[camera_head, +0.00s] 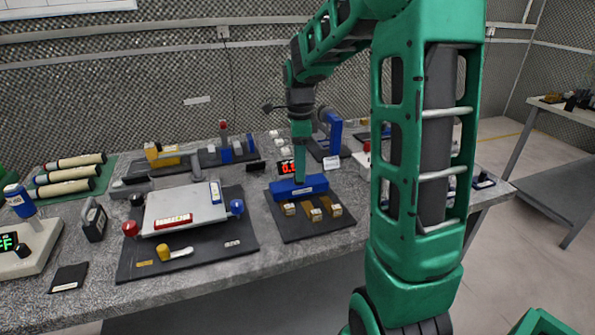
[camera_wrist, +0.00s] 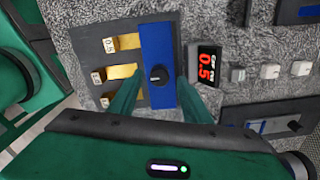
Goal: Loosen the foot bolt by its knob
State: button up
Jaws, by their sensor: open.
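A black round knob (camera_wrist: 158,75) with a pale pointer mark sits on a long blue bar (camera_wrist: 157,38). In the head view the blue bar (camera_head: 315,183) lies across a dark plate, and the knob is hidden behind my gripper. My gripper (camera_wrist: 159,80) points down at the bar. Its two green fingers are open, one on either side of the knob, with gaps visible between finger and knob. I cannot tell how far the tips are above the bar. A small display (camera_wrist: 207,68) beside the bar reads 0.5.
Three brass-coloured pieces with pale labels (camera_head: 313,214) stand at the plate's front. A plate with a grey slab (camera_head: 185,208) and coloured knobs lies to the left. A blue upright fixture (camera_head: 335,133) stands behind. Bare tabletop shows in front of the dark plate (camera_head: 300,232).

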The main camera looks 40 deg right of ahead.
jog(key=shift+d+f, duration=0.1)
jog(key=shift+f, duration=0.85)
jog(key=c, duration=1)
jog(key=shift+c, duration=0.2)
